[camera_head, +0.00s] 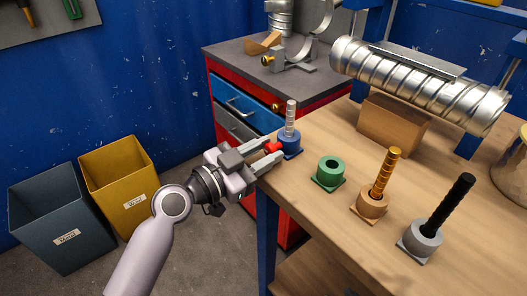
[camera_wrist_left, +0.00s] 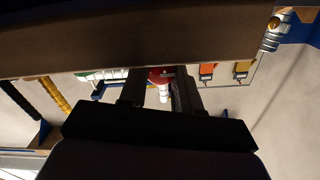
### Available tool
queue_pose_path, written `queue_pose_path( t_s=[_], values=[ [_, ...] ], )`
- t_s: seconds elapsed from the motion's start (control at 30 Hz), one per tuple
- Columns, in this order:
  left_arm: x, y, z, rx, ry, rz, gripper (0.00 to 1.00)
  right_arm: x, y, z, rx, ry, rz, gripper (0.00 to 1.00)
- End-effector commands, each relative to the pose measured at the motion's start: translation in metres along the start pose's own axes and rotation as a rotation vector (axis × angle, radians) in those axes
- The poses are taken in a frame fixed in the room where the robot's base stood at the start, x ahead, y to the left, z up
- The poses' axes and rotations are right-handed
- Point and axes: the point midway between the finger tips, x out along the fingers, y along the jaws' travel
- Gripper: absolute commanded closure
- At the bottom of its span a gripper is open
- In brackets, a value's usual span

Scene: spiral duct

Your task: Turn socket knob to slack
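The blue socket (camera_head: 290,146) sits at the table's left edge and holds an upright ribbed silver rod (camera_head: 290,118). A red knob (camera_head: 273,147) sticks out of the socket's left side. My left gripper (camera_head: 274,148) reaches in from the left with its fingers apart, one on each side of the knob. The left wrist view shows the red knob (camera_wrist_left: 160,75) between the finger ends, with the silver rod (camera_wrist_left: 163,95) beyond. Whether a finger touches the knob is unclear. My right gripper is not in view.
On the wooden table (camera_head: 310,215) stand an empty green socket (camera_head: 330,173), a copper socket (camera_head: 369,205) with a gold rod and a grey socket (camera_head: 422,241) with a black rod. A spiral duct (camera_head: 420,85) lies behind. A tool cabinet (camera_head: 235,128) and two bins (camera_head: 120,180) are at the left.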

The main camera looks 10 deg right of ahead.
Motion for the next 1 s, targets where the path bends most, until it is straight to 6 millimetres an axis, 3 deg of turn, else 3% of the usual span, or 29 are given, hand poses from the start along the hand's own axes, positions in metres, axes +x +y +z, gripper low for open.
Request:
queue_pose_path(
  t_s=[0.07,0.43,1.0],
  values=[
    [-0.0002,0.0,0.0002,0.0,0.0,0.0,0.98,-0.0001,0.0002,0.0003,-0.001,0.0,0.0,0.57],
    [-0.0005,-0.0001,0.0009,-0.058,-0.001,0.0,0.98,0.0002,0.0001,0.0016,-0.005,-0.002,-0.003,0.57],
    [-0.0003,-0.0007,0.0005,-0.456,-0.001,0.002,0.98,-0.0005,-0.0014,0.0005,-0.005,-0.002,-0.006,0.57]
  ],
)
